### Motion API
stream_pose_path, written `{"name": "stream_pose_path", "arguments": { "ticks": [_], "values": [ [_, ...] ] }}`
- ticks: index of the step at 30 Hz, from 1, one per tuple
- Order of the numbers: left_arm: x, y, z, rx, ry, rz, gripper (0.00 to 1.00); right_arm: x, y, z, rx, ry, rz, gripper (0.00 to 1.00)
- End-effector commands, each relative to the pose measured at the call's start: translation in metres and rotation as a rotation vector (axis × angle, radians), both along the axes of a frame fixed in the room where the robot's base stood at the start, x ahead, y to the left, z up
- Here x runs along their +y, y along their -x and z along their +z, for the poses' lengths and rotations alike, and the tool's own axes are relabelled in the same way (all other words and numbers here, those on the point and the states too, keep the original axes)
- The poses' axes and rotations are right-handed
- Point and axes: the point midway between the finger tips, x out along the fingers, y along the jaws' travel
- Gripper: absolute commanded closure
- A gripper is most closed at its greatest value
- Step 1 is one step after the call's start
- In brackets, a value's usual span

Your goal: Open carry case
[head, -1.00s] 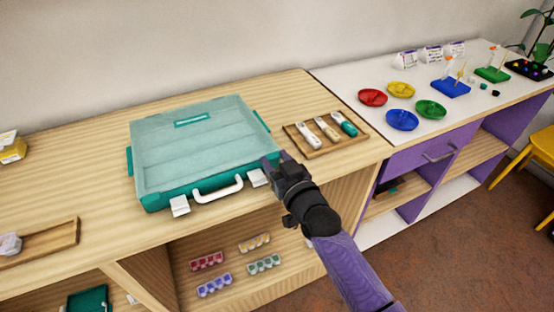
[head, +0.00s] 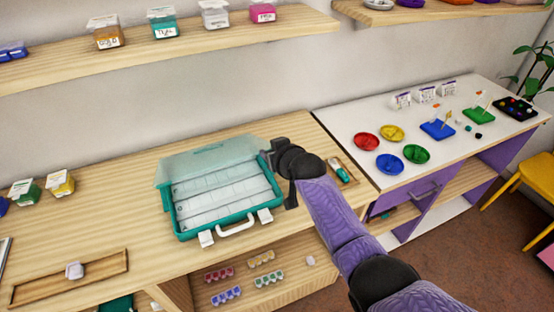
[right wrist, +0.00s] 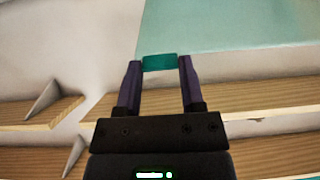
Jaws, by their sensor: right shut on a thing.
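The teal carry case (head: 190,231) stands on the wooden counter with its lid partly raised. Its translucent lid (head: 205,158) tilts up toward the wall, and the pale compartments inside show. A white handle (head: 236,229) and two white latches (head: 206,238) are on its front edge. My right gripper (head: 268,153) is at the lid's right side. In the right wrist view it is shut on a small teal tab (right wrist: 160,62) of the lid (right wrist: 235,28). My left gripper is not in view.
A tool tray (head: 347,181) lies right of the case, partly hidden by my right arm. A wooden tray (head: 105,268) is at the left. A shelf with labelled boxes (head: 215,17) hangs above the counter. Open counter lies between the left tray and the case.

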Motion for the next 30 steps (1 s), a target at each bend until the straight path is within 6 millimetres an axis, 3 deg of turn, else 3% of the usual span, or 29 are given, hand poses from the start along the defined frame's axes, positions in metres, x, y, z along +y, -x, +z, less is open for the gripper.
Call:
{"name": "stream_pose_path", "arguments": {
  "ticks": [6,17,18,21,23,30],
  "values": [
    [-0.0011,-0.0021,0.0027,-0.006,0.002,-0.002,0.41,0.0024,-0.0063,0.0104,-0.007,-0.005,0.0,1.0],
    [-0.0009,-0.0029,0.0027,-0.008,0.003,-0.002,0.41,0.0024,-0.0069,0.0111,-0.009,-0.005,-0.001,1.0],
    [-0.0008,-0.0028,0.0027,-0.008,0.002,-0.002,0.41,0.0024,-0.0069,0.0111,-0.008,-0.005,-0.001,0.44],
    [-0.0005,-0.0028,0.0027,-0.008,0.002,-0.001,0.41,0.0023,-0.0067,0.0106,-0.007,-0.003,0.0,0.23],
    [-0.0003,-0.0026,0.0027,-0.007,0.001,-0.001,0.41,0.0023,-0.0066,0.0103,-0.006,-0.003,0.0,0.15],
    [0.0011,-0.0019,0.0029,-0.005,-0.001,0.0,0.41,0.0021,-0.006,0.0097,-0.004,-0.002,0.0,0.15]
  ]
}}
